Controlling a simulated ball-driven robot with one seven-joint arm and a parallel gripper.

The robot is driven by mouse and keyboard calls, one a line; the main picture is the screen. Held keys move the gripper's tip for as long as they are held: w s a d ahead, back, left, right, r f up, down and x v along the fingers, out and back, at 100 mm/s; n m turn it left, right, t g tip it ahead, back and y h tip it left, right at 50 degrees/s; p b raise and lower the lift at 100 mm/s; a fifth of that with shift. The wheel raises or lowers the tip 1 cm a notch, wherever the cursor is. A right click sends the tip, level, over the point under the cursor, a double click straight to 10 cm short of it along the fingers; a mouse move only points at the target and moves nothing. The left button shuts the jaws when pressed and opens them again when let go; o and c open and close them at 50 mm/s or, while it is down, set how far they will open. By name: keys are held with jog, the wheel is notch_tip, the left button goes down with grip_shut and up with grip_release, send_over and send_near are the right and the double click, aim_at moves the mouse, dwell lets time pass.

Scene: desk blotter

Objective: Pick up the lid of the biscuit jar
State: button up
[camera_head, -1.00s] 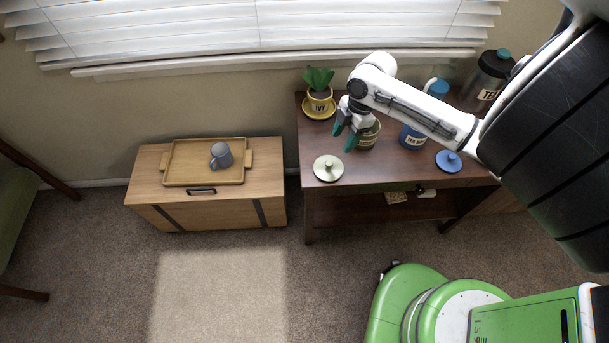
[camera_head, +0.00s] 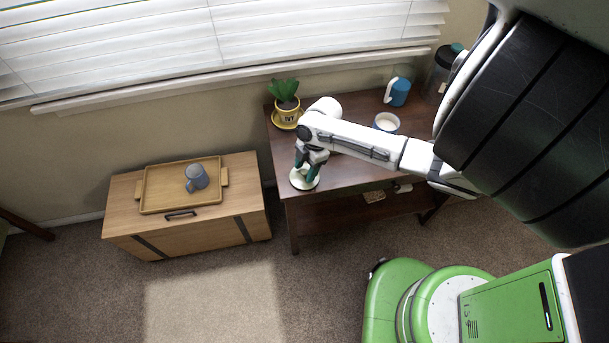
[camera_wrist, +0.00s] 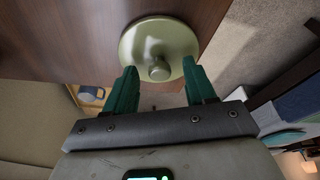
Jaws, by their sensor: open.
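The lid (camera_head: 302,184) is a pale cream-green disc with a round knob, lying on the near left corner of the dark wooden table. In the wrist view the lid (camera_wrist: 140,42) shows with its knob (camera_wrist: 159,71) facing me. My gripper (camera_head: 307,169) is over the lid, its green fingers apart. In the wrist view the fingertips of my gripper (camera_wrist: 160,77) stand on either side of the knob, with gaps between, holding nothing. The jar that stood behind the lid is hidden by my arm in the head view.
A potted plant on a yellow saucer (camera_head: 286,108) stands at the table's back left. A white-topped blue pot (camera_head: 386,122), a blue mug (camera_head: 397,92) and a dark canister (camera_head: 441,75) stand farther right. A low wooden cabinet (camera_head: 180,230) bears a tray (camera_head: 160,196) with a grey-blue mug (camera_head: 196,178).

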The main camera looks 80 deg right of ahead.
jog(key=shift+c, duration=0.5)
grip_shut()
jog(key=shift+r, duration=0.15)
